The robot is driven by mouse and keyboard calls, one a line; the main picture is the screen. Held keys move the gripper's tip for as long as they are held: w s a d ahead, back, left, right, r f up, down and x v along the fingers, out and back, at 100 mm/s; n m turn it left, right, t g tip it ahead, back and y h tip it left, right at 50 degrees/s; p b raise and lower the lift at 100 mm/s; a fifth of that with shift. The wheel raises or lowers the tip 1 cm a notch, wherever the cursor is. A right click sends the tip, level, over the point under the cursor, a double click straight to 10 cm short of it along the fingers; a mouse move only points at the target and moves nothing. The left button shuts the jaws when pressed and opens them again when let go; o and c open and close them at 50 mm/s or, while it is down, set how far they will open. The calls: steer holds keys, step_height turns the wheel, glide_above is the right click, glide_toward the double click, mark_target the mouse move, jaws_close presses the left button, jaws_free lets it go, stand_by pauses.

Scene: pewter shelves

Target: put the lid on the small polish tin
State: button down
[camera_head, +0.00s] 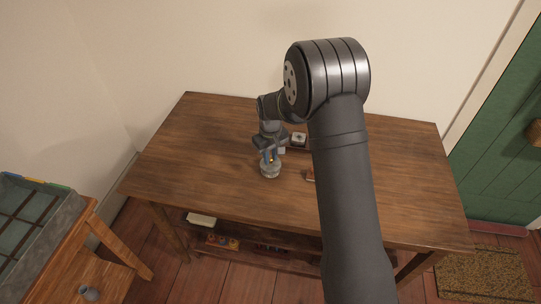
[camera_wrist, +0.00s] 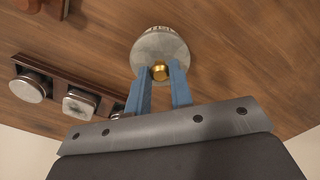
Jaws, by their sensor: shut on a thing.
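My gripper (camera_head: 269,159) is over the middle-left of the wooden table. In the wrist view its two blue fingers (camera_wrist: 158,80) are shut on the brass knob (camera_wrist: 160,72) of a round grey lid (camera_wrist: 158,48). The small polish tin (camera_head: 270,171) is a squat, round, grey thing directly below the fingers in the head view. In the wrist view a strip of pale lettered side (camera_wrist: 160,29) shows past the lid's far edge. The lid hides most of what is under it. I cannot tell whether it is seated or just above the tin.
A dark wooden rack (camera_wrist: 55,80) with metal-topped pieces, one round (camera_wrist: 30,88) and one square (camera_wrist: 80,103), lies beside the gripper. The square piece also shows in the head view (camera_head: 299,138). The table's left side (camera_head: 190,150) is clear. My arm hides part of the right.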

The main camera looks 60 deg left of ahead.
steer(key=shift+f, duration=0.6)
stand_by(0.4)
steer(key=c, duration=1.2)
jaws_free()
step_height(320, 180, up, 17)
steer(key=shift+r, duration=0.2)
